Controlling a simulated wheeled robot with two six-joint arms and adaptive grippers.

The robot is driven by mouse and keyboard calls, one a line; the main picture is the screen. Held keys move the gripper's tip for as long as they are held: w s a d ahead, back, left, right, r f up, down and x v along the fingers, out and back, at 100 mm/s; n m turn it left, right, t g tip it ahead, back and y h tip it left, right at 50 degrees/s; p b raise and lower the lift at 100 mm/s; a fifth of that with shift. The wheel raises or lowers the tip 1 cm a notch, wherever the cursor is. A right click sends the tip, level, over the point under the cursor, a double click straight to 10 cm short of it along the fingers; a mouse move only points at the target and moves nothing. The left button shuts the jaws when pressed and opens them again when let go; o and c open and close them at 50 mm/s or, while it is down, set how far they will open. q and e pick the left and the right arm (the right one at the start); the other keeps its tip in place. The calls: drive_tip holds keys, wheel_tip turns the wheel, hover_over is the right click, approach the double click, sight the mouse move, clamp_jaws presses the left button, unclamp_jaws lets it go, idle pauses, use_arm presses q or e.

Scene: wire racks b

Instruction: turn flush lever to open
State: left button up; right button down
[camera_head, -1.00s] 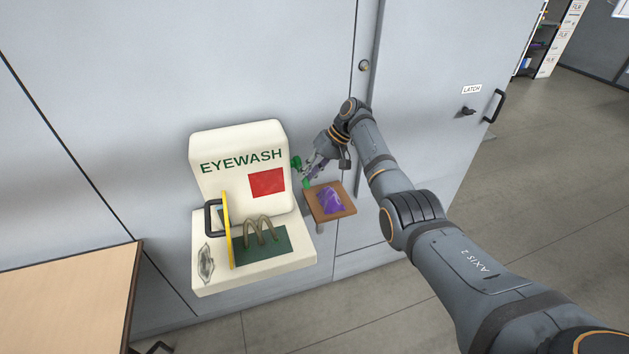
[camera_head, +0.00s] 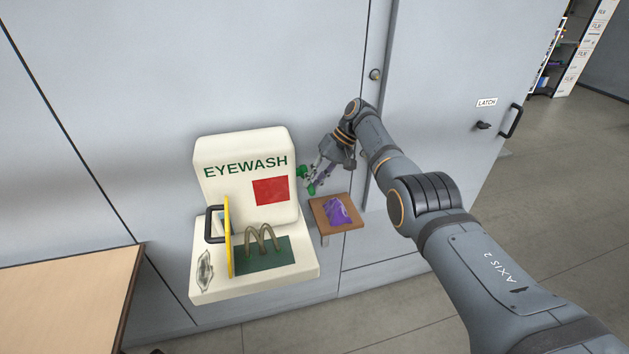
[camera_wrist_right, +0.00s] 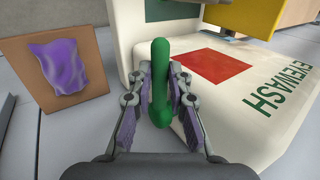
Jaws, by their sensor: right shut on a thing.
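The green flush lever (camera_head: 311,189) sticks out from the right side of the white eyewash unit (camera_head: 209,153). My right gripper (camera_head: 314,180) is at this lever, reaching in from the right. In the right wrist view the green lever (camera_wrist_right: 161,85) stands upright between the two finger pads of my right gripper (camera_wrist_right: 160,103), and they are shut on it. The lever's lower end shows below the pads. My left gripper is in neither view.
A small brown shelf (camera_head: 352,220) with a purple cloth (camera_head: 337,210) is just below my right gripper. A yellow panel (camera_head: 227,236) with a black handle (camera_head: 209,224) stands on the unit. A wooden table (camera_head: 75,295) is at lower left. A latch (camera_head: 483,125) is on the right door.

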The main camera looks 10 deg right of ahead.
drive_tip(key=c, duration=1.5)
unclamp_jaws()
drive_tip(key=shift+w, duration=0.1)
wheel_tip(320, 180, up, 10)
drive_tip(key=shift+r, duration=0.1)
